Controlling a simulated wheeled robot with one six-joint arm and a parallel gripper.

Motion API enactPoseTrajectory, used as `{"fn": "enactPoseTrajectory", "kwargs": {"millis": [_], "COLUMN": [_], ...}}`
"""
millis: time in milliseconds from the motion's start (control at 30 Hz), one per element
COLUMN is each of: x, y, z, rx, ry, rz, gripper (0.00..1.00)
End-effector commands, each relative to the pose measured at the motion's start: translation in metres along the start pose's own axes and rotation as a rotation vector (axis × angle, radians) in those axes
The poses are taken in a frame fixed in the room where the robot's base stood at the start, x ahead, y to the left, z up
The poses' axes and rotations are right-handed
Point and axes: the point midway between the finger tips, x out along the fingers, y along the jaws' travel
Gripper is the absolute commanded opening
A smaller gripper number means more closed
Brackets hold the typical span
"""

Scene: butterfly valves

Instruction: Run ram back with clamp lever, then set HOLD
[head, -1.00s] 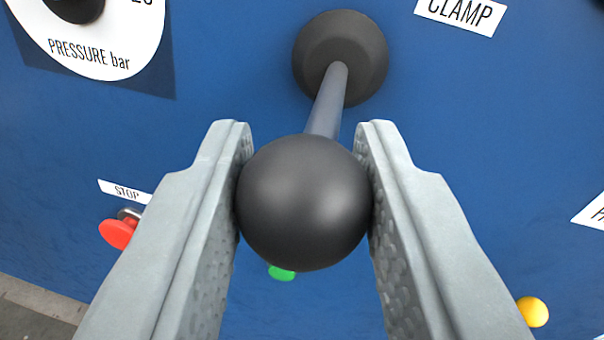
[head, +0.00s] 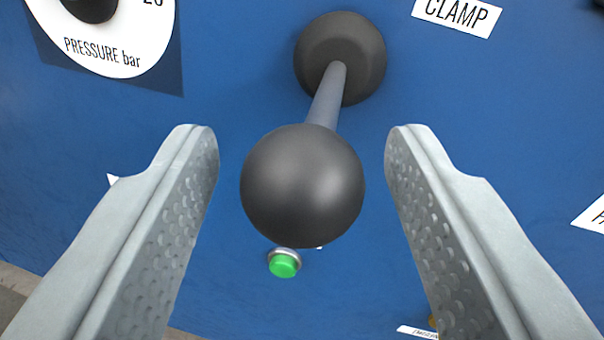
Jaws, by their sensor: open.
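The clamp lever has a black ball knob (head: 302,186) on a grey rod (head: 327,96), which comes out of a round black boot (head: 340,50) on the blue panel. The CLAMP label (head: 456,14) is at the upper right of the boot. My gripper (head: 302,160) is open, with one finger on each side of the knob and a clear gap on both sides. No knob or button marked HOLD can be read in this view.
The blue panel (head: 480,110) fills the view. A pressure gauge (head: 108,50) is at the upper left. A green button (head: 284,263) sits below the knob. A partly cut-off label (head: 592,214) is at the right edge. Another label (head: 416,331) shows at the bottom.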

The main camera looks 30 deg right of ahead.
Motion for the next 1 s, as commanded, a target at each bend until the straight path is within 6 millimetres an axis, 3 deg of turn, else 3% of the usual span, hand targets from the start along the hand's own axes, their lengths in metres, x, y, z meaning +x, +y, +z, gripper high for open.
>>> {"fn": "enactPoseTrajectory", "kwargs": {"millis": [700, 1000], "x": [-0.134, -0.165], "y": [0.001, 0.000], "z": [0.000, 0.000], "rx": [0.000, 0.001], "ry": [0.000, 0.000], "rz": [0.003, 0.001], "gripper": [0.49, 0.49]}}
